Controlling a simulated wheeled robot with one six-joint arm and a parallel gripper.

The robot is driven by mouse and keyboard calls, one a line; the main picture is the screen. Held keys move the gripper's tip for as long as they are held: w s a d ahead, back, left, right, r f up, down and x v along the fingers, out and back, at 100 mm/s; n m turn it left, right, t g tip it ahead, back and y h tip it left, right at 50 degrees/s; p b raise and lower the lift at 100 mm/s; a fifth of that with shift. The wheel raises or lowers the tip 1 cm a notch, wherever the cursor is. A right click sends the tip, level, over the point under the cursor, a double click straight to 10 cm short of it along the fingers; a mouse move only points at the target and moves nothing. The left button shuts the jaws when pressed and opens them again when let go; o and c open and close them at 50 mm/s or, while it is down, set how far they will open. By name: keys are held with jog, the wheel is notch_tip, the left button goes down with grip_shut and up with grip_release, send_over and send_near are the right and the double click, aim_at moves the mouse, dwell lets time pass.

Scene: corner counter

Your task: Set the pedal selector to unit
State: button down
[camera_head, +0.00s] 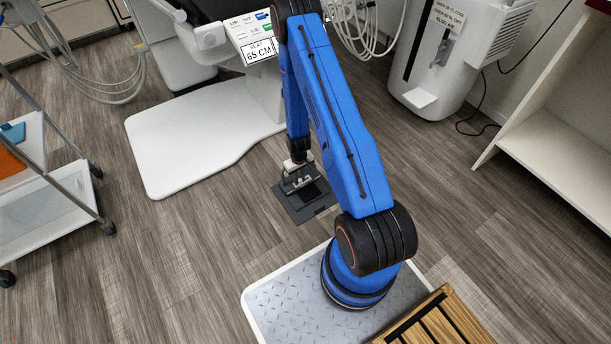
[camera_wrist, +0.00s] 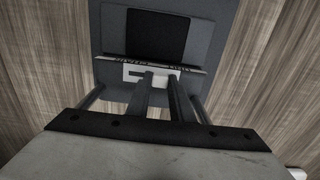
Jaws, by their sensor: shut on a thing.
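The foot pedal (camera_head: 318,207) is a dark grey plate on the wood floor, with a black square pad. It also shows at the top of the wrist view (camera_wrist: 203,35). A lettered strip crosses it below the pad; the words are too blurred to read. Below the strip is a light panel with a dark slot at its left. My gripper (camera_wrist: 160,78) reaches down to this panel, its two dark fingers close together and shut on the selector (camera_wrist: 160,74), which is mostly hidden between them. In the head view my gripper (camera_head: 300,183) is low over the pedal's rear part.
The white chair base (camera_head: 180,150) lies behind and left of the pedal. A wheeled cart (camera_head: 60,200) stands at the left, a white dental unit (camera_head: 440,60) at the back right and an open shelf (camera_head: 560,130) at the right. The floor around the pedal is clear.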

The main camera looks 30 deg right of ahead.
jog(key=shift+a, duration=0.95)
jog(key=c, duration=1.6)
grip_release()
jog(key=shift+o, duration=0.2)
notch_tip(320, 180, up, 17)
jog(key=shift+r, duration=0.2)
